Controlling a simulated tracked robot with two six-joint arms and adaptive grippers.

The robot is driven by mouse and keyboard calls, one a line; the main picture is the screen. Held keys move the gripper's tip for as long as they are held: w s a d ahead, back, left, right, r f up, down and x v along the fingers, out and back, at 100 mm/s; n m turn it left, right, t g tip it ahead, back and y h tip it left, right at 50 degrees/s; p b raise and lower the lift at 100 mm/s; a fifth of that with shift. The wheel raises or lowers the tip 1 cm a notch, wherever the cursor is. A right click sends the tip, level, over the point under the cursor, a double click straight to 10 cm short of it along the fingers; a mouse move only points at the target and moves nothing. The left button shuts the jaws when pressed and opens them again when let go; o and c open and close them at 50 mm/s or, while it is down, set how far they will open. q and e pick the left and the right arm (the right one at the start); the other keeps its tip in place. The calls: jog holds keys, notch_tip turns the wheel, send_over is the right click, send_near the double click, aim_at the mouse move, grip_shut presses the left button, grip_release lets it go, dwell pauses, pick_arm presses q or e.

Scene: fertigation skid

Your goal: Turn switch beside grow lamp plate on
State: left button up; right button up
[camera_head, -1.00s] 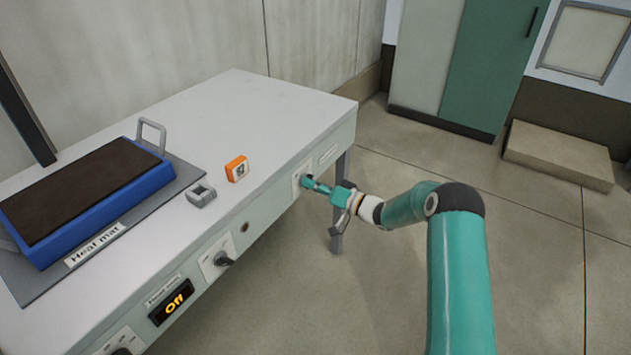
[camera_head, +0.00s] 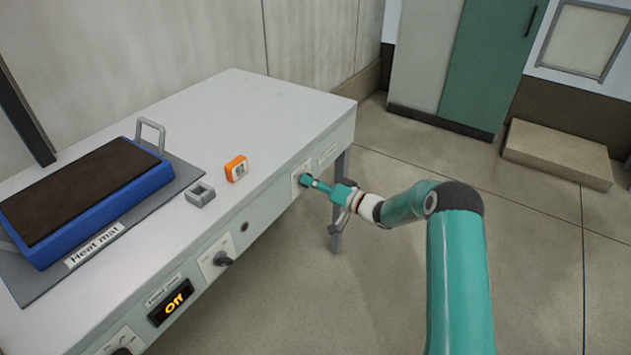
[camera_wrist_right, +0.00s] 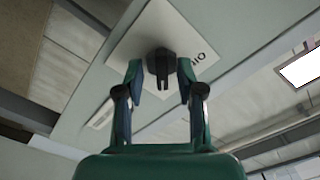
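A dark switch knob (camera_wrist_right: 161,66) stands on a white plate (camera_wrist_right: 160,28) on the table's front panel. Part of a marking shows beside it in the right wrist view. In the head view, this plate (camera_head: 296,184) is near the right end of the panel, beside a pale label plate (camera_head: 327,154) whose text I cannot read. My right gripper (camera_wrist_right: 159,76) has its fingers apart, one on each side of the knob. The right finger is very close to the knob; I cannot tell if it touches. A gap shows on the left. My left gripper is not in view.
A second knob (camera_head: 223,258) and a display reading "Off" (camera_head: 171,302) are farther left on the panel. On the table (camera_head: 235,105) are a blue heat mat unit (camera_head: 150,186), a grey part (camera_head: 200,195) and an orange device (camera_head: 236,168).

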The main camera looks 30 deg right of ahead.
jog(key=v, duration=1.2)
jog(key=shift+f, duration=0.2)
